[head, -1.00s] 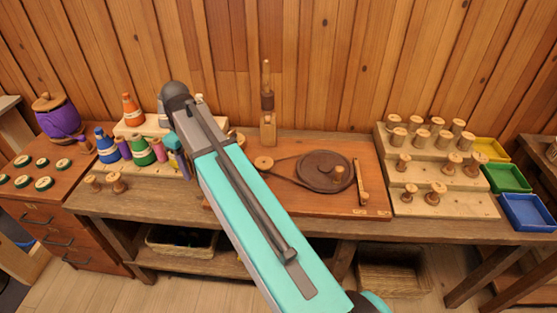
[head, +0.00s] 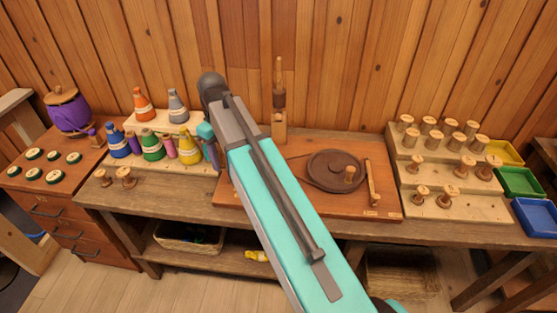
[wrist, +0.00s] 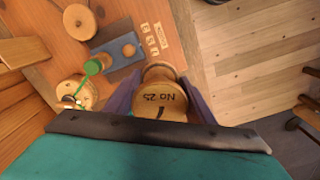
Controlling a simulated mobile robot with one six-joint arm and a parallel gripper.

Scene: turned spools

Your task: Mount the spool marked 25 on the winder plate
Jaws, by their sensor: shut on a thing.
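The spool marked "No 25" (wrist: 160,98) is pale turned wood, its marked end facing the wrist camera. My gripper (wrist: 161,96) is shut on it, with a purple finger on each side. The winder is a reddish-brown board (head: 300,207) on the bench, with a dark wheel (head: 335,171); my arm covers its left part. In the wrist view, a blue-grey plate (wrist: 111,70) with a round wooden peg (wrist: 129,50) lies on the board, apart from the held spool. In the head view my arm hides the held spool.
A round wooden piece (wrist: 79,22) and another with a green pointer beside it (wrist: 80,92) stand near the blue-grey plate. Coloured thread cones (head: 152,146) stand left of the board. A stepped rack (head: 440,205) of several spools and coloured trays (head: 519,182) are at right.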

